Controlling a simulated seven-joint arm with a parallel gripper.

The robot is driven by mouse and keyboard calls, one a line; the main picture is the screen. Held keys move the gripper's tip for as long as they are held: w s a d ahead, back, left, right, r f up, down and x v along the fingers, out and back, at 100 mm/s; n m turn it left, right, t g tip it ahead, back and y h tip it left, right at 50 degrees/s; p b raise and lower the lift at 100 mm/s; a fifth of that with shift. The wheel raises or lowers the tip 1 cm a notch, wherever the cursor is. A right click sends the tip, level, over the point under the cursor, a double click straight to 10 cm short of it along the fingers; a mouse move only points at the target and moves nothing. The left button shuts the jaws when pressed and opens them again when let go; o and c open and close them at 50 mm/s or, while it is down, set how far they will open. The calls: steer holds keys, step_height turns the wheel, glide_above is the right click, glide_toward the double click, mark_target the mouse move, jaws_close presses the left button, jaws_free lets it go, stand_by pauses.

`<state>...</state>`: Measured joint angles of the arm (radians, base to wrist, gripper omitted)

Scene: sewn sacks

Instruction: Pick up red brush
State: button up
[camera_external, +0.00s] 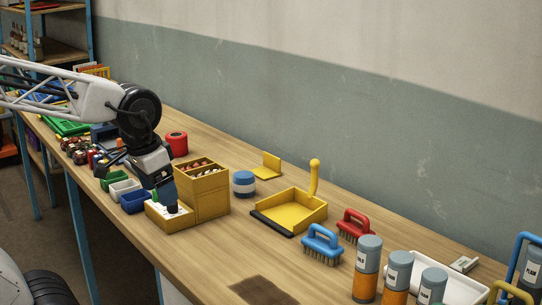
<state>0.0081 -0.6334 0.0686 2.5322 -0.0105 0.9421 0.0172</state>
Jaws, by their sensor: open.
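The red brush (354,224) stands on the wooden table (262,255), bristles down and handle up, right of the yellow dustpan (300,212). A similar blue brush (322,245) stands in front of it, to the left. My gripper (143,178) is open at the left, over the small bins and the yellow drawer box. It is well apart from the red brush. Its fingertips are small and partly lost among the bins, and I see nothing held.
Grey-and-orange bottles (367,268) and a white tray (462,290) stand right of the brushes. The front middle of the table is mostly clear, with a dark patch (264,291).

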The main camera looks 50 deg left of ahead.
steer(key=shift+w, duration=0.1)
steer(key=m+g, duration=0.2)
steer(key=m, duration=1.2)
glide_above(357, 212)
steer(key=s+a, duration=0.4)
steer(key=s, duration=0.7)
step_height(357, 212, down, 5)
steer(key=w+d+f+m, duration=0.1)
steer(key=w+f, duration=0.1)
steer(key=w, duration=0.1)
steer(key=w+d+f+m, duration=0.1)
steer(key=w+f+m, duration=0.1)
steer(key=w+f, duration=0.1)
steer(key=w+d+f+m, duration=0.1)
steer(key=w+d+f, duration=0.1)
steer(key=w+f, duration=0.1)
steer(key=shift+w+g, duration=0.3)
steer(key=shift+w, duration=0.35)
steer(key=shift+w+f+m, duration=0.2)
steer(key=shift+w+m, duration=0.1)
steer(key=shift+f, duration=1.3)
